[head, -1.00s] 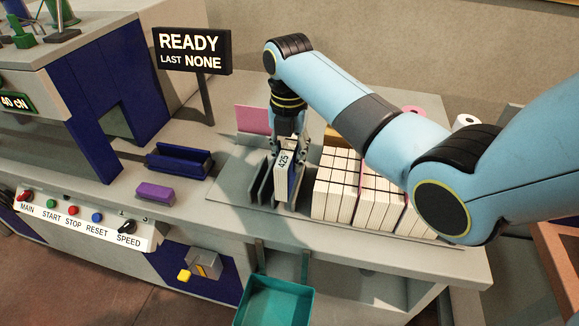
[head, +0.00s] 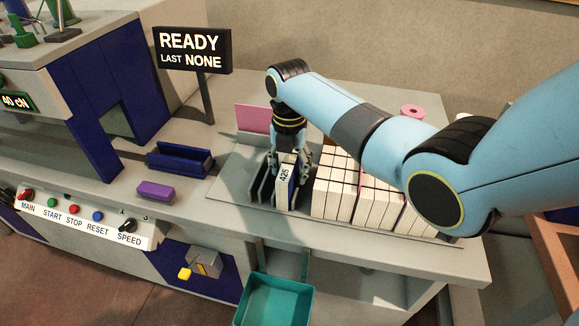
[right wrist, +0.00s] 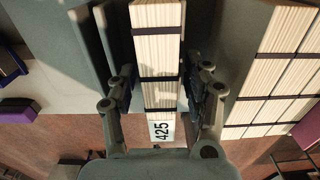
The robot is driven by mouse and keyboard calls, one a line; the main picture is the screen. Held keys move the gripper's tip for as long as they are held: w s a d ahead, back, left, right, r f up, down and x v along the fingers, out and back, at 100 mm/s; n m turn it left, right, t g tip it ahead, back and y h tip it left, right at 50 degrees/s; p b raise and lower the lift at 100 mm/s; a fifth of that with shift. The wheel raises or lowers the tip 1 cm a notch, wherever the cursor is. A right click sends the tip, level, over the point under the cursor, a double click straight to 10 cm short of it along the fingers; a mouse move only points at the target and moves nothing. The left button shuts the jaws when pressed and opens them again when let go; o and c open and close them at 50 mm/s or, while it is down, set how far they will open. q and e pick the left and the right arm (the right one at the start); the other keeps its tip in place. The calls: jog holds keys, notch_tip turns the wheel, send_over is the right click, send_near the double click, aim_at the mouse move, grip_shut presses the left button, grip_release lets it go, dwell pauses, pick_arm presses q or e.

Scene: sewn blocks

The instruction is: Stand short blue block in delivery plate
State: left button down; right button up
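A block labelled 425 (head: 284,178), with pale page edges and a dark blue side, stands upright beside the dark dividers (head: 258,184) on a raised grey plate (head: 228,188). In the right wrist view the block (right wrist: 157,65) shows its pale pages, dark bands and label. My right gripper (head: 290,160) is lowered over it from above, with one finger on each side. In the right wrist view the fingers (right wrist: 157,92) are spread, with narrow gaps to the block. Which surface is the delivery plate is not marked. My left gripper is out of view.
A packed group of pale blocks (head: 345,190) stands close right of the gripper. A pink panel (head: 252,119) is behind. A blue trough (head: 180,160) and purple block (head: 155,191) lie left. A teal bin (head: 275,300) is below the front edge.

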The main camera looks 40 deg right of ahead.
jog(key=shift+r, duration=0.5)
notch_tip(320, 180, up, 11)
jog(key=shift+r, duration=0.15)
dwell(0.4)
